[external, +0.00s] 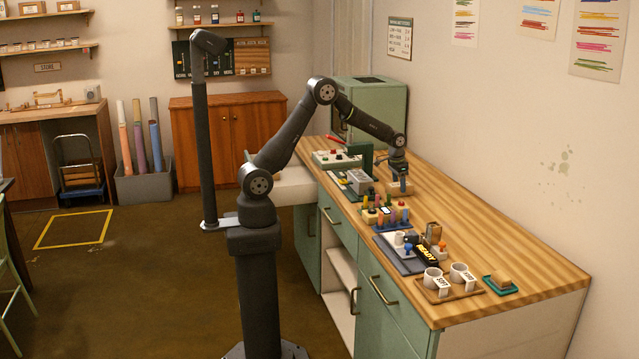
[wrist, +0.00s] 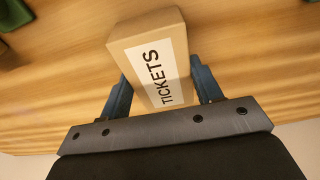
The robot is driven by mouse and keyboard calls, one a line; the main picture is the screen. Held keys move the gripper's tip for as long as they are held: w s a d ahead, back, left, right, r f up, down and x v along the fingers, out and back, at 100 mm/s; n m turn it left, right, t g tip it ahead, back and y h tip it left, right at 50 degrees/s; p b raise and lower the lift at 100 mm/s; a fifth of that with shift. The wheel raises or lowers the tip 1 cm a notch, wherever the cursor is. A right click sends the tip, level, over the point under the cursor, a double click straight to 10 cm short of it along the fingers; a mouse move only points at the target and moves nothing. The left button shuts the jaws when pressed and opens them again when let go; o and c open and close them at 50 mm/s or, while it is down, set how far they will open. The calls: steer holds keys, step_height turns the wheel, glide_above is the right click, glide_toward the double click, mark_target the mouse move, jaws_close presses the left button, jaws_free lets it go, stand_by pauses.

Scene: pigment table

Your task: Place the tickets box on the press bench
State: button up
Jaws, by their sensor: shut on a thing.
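The tickets box (wrist: 150,35) is a tan cardboard box with a white label reading TICKETS. In the wrist view my gripper (wrist: 160,88) has one finger on each side of it and is shut on it. Wooden tabletop shows beyond the box. In the external view my gripper (external: 400,180) is low over the far part of the bench, with the box (external: 400,188) small beneath it; whether it touches the wood cannot be told.
A rack of coloured bottles (external: 385,213) stands in front of my gripper. Nearer are a dark tray with a READY sign (external: 428,254), a wooden tray with two white cups (external: 449,290) and a green dish (external: 500,286). The table's right side (external: 480,220) is clear.

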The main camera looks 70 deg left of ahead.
mark_target(395, 185)
steer(key=o, duration=1.1)
steer(key=shift+f, duration=0.15)
steer(key=shift+c, duration=0.2)
step_height(395, 185, up, 12)
steer(key=s, duration=0.1)
steer(key=shift+s, duration=0.4)
